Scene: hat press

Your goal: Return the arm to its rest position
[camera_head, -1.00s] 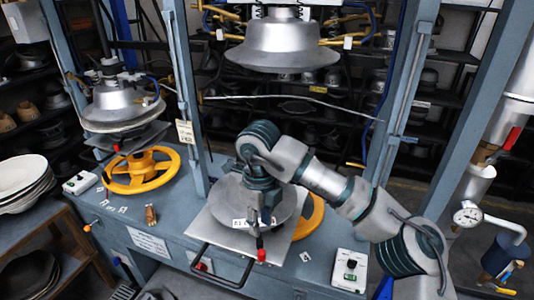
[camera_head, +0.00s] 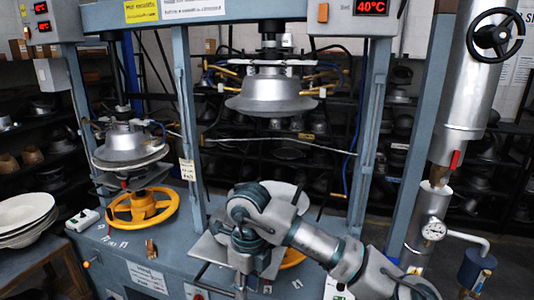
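My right arm comes in from the lower right. Its gripper (camera_head: 243,275) is low in front of the middle press station, pointing down; its fingertips are too small and partly cut off to show whether they are open. The lower press plate (camera_head: 285,197) is a grey disc behind my arm and is partly hidden by it. The silver upper mould (camera_head: 270,95) hangs above the plate with a clear gap. My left gripper is not in the view.
A yellow handwheel (camera_head: 141,208) and a second mould (camera_head: 131,147) stand at the left station. Blue-grey posts (camera_head: 185,110) flank the middle station. White hats (camera_head: 22,215) are stacked at far left. A steam pipe (camera_head: 462,110) with a gauge (camera_head: 434,230) stands at right.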

